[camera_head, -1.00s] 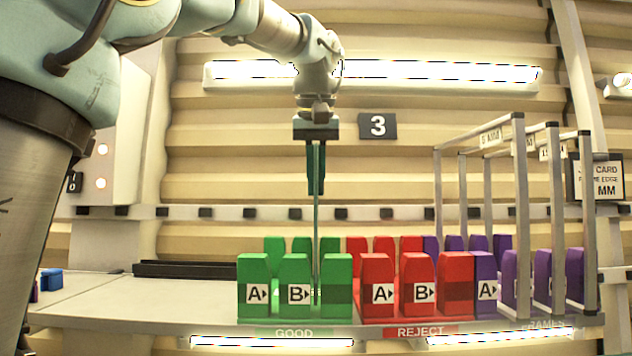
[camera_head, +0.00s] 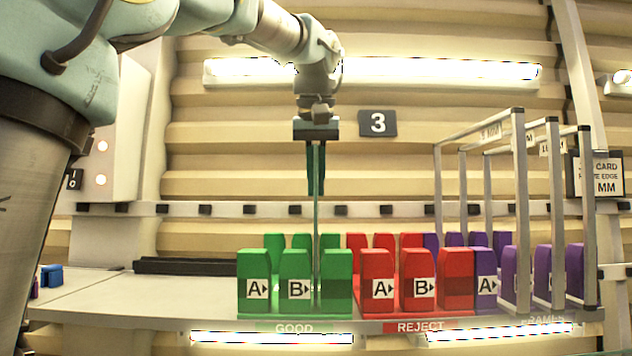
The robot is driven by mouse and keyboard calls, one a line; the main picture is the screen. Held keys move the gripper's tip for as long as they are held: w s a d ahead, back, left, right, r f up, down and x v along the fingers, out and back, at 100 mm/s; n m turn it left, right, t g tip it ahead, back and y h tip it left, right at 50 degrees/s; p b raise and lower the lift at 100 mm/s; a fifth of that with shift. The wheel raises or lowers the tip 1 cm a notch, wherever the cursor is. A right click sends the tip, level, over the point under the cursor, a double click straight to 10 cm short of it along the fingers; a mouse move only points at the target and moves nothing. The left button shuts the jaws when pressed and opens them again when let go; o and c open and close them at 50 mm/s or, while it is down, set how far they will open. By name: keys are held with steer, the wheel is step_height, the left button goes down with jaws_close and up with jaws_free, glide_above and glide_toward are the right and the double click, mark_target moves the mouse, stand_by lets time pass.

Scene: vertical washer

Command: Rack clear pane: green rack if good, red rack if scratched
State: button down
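My gripper (camera_head: 316,185) points straight down above the green rack. It is shut on the clear pane (camera_head: 316,230), which shows edge-on as a thin upright greenish strip. The pane's lower part is between the B block and the right-hand block of the green rack (camera_head: 280,317), labelled GOOD. I cannot tell whether its lower edge touches the rack's base. The red rack (camera_head: 390,318), labelled REJECT, stands directly to the right, with slots marked A and B. Any scratch on the pane cannot be seen from this edge-on view.
Purple blocks (camera_head: 485,285) and tall grey metal frames (camera_head: 521,210) stand right of the red rack. A dark bar (camera_head: 200,267) lies on the shelf at left. The shelf's left part (camera_head: 120,300) is mostly clear. A small blue object (camera_head: 51,276) sits at the far left.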

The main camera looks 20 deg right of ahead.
steer(key=shift+f, duration=0.25)
stand_by(0.4)
steer(key=c, duration=0.9)
jaws_free()
steer(key=shift+f, duration=0.15)
steer(key=v, duration=1.1)
